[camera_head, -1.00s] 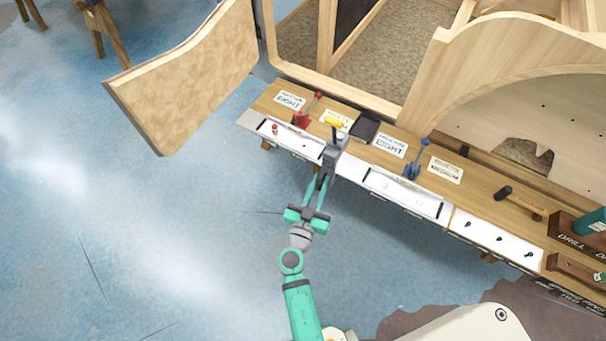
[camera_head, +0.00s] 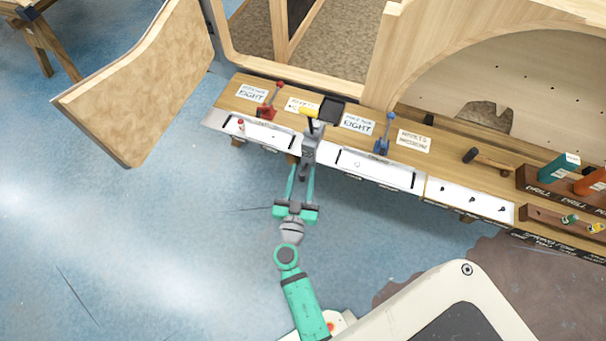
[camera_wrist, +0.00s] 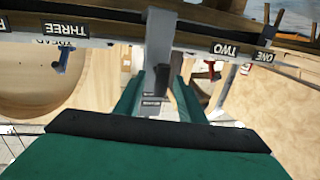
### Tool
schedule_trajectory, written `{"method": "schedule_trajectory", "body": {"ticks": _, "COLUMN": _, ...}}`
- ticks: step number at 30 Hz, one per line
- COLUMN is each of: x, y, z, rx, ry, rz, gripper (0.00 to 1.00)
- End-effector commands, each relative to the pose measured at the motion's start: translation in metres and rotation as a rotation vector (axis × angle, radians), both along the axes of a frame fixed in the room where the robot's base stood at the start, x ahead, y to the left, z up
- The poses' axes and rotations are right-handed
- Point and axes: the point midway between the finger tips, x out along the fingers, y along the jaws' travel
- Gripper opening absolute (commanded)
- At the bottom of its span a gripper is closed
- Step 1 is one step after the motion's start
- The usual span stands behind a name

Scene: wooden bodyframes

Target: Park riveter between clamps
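The riveter (camera_head: 311,142), a grey tool with a yellow top, stands at the bench's front edge between the red clamp (camera_head: 268,103) and the blue clamp (camera_head: 383,135). Its lower end hangs over the front edge. My gripper (camera_head: 302,170) reaches it from the front, green fingers on either side of the lower part. In the upside-down wrist view the riveter (camera_wrist: 160,42) runs between the fingers, with a visible gap by the left finger, so the gripper looks open around it. The red clamp (camera_wrist: 209,70) and blue clamp (camera_wrist: 64,60) flank it there.
The wooden bench (camera_head: 440,163) carries printed cards, a black tray (camera_head: 331,109) and a hammer (camera_head: 487,158). Wooden body frames rise behind, and a curved panel (camera_head: 140,90) stands left. Floor in front is open.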

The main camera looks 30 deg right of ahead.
Motion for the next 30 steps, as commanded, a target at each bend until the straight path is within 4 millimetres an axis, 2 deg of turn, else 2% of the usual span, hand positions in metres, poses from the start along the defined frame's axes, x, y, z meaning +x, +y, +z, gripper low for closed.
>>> {"method": "schedule_trajectory", "body": {"ticks": 5, "x": -0.012, "y": 0.009, "z": -0.001, "rx": 0.001, "ry": 0.003, "rz": 0.001, "gripper": 0.36}}
{"method": "schedule_trajectory", "body": {"ticks": 18, "x": -0.071, "y": 0.058, "z": -0.001, "rx": 0.000, "ry": 0.003, "rz": 0.000, "gripper": 0.36}}
{"method": "schedule_trajectory", "body": {"ticks": 24, "x": -0.083, "y": 0.066, "z": 0.000, "rx": 0.001, "ry": 0.001, "rz": -0.004, "gripper": 0.36}}
{"method": "schedule_trajectory", "body": {"ticks": 30, "x": -0.084, "y": 0.069, "z": 0.000, "rx": 0.000, "ry": 0.000, "rz": -0.003, "gripper": 0.36}}
